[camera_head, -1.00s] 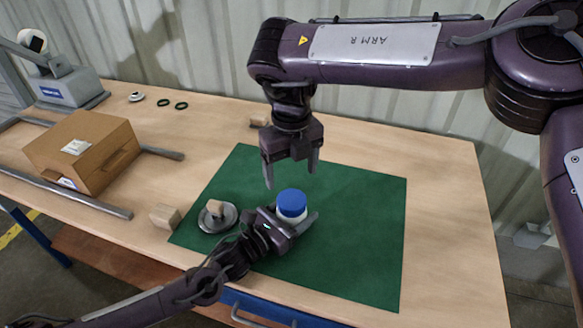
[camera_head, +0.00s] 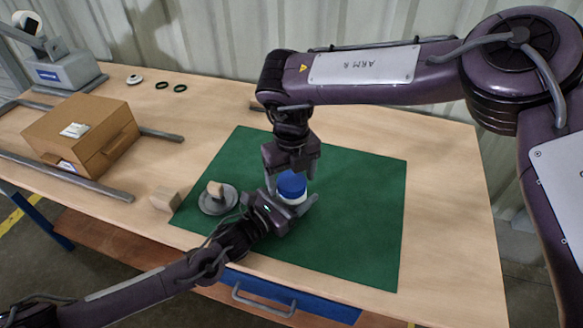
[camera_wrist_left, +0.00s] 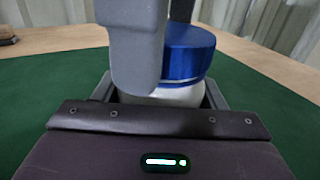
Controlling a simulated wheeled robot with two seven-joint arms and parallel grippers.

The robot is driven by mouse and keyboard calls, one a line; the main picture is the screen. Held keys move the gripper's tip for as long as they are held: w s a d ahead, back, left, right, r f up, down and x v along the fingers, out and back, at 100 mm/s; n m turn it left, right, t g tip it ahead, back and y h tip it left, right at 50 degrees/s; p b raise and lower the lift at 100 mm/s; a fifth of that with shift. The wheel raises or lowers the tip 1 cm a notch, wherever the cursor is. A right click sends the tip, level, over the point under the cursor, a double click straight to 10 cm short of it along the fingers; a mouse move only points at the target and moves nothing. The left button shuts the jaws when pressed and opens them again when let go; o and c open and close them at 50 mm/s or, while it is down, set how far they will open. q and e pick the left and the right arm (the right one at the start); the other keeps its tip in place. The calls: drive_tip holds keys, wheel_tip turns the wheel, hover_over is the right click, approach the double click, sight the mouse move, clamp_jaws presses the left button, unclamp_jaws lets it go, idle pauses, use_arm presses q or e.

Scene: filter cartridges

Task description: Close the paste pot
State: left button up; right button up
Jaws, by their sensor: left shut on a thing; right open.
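The paste pot (camera_head: 296,200) is a white jar standing on the green mat, with a blue lid (camera_head: 292,186) on its top. It also shows in the left wrist view (camera_wrist_left: 178,96), partly hidden. My left gripper (camera_head: 290,208) is shut on the pot's body, low down from the front left. My right gripper (camera_head: 291,178) points down from above, open, with its fingers on either side of the blue lid. In the left wrist view one right finger (camera_wrist_left: 138,50) stands in front of the lid (camera_wrist_left: 190,52). Whether the fingers touch the lid is unclear.
A round grey dish (camera_head: 218,206) with a wooden-looking piece on it lies left of the pot. A small wooden block (camera_head: 165,199) and a brown box (camera_head: 82,140) are farther left. The right part of the green mat (camera_head: 365,210) is clear.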

drive_tip(key=c, duration=1)
drive_tip(key=m, duration=0.4)
drive_tip(key=shift+f+m, duration=0.15)
drive_tip(key=shift+m, duration=0.25)
drive_tip(key=m, duration=0.3)
drive_tip(key=shift+m, duration=0.4)
drive_tip(key=o, duration=1.1)
drive_tip(key=shift+o, duration=0.2)
drive_tip(key=shift+r, duration=0.2)
wheel_tip(320, 180, up, 12)
drive_tip(key=shift+f, duration=0.1)
